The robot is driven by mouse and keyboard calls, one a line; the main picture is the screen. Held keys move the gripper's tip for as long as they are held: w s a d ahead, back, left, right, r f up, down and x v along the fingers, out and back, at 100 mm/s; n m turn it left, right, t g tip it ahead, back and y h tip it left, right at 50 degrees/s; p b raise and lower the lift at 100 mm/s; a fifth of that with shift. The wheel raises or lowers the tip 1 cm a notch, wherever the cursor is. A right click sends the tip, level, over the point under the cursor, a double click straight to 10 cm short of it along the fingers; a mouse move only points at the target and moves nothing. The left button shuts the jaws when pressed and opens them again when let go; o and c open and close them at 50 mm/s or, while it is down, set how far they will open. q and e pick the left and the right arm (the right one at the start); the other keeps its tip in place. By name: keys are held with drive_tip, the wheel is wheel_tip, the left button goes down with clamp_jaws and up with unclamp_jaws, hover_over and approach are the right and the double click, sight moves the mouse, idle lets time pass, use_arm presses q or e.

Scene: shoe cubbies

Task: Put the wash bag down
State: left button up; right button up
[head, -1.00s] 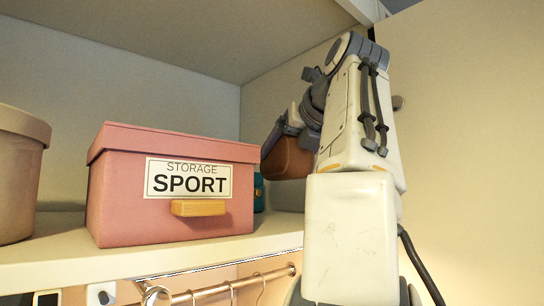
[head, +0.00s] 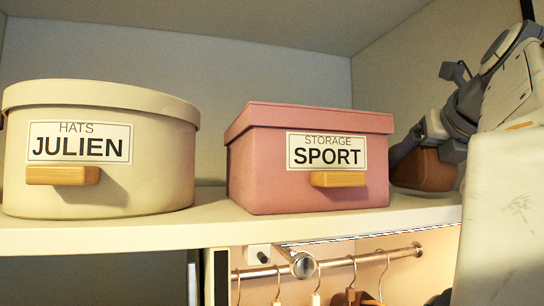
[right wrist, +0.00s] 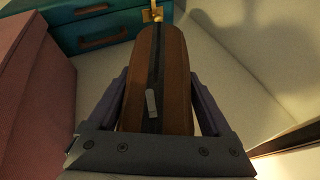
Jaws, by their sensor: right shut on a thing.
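The wash bag is brown, with a dark zip strip and a pale zip pull. In the right wrist view the wash bag (right wrist: 177,75) stands on edge between the two fingers of my right gripper (right wrist: 160,100), which is shut on it. In the head view the wash bag (head: 424,169) is just right of the pink box, low over the shelf. My right gripper (head: 428,140) reaches it from the right. I cannot tell whether its underside touches the shelf (head: 405,212). My left gripper is not in view.
The pink SPORT box (head: 260,170) stands left of the bag. A cream HATS JULIEN box (head: 160,170) stands further left. A teal box (right wrist: 100,38) with a brass catch is beyond the bag. Bare pale surface lies right of the bag. A rail (head: 360,257) with hangers runs below.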

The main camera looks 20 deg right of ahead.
drive_tip(key=shift+f+b, duration=0.45)
drive_tip(key=shift+f, duration=0.15)
idle(0.3)
drive_tip(key=o, duration=1.4)
drive_tip(key=shift+s, duration=0.1)
drive_tip(key=v, duration=0.9)
drive_tip(key=shift+d+b, duration=0.1)
drive_tip(key=shift+b, duration=0.25)
drive_tip(key=shift+s+a+r, duration=0.3)
drive_tip(key=shift+s+a, duration=0.1)
drive_tip(key=shift+s, duration=0.15)
drive_tip(key=shift+w, duration=0.1)
drive_tip(key=shift+w+d+f, duration=0.2)
drive_tip(key=shift+w, duration=0.3)
drive_tip(key=x, duration=0.9)
drive_tip(key=shift+f+p, duration=0.1)
drive_tip(key=shift+p, duration=0.25)
drive_tip(key=shift+d, duration=0.1)
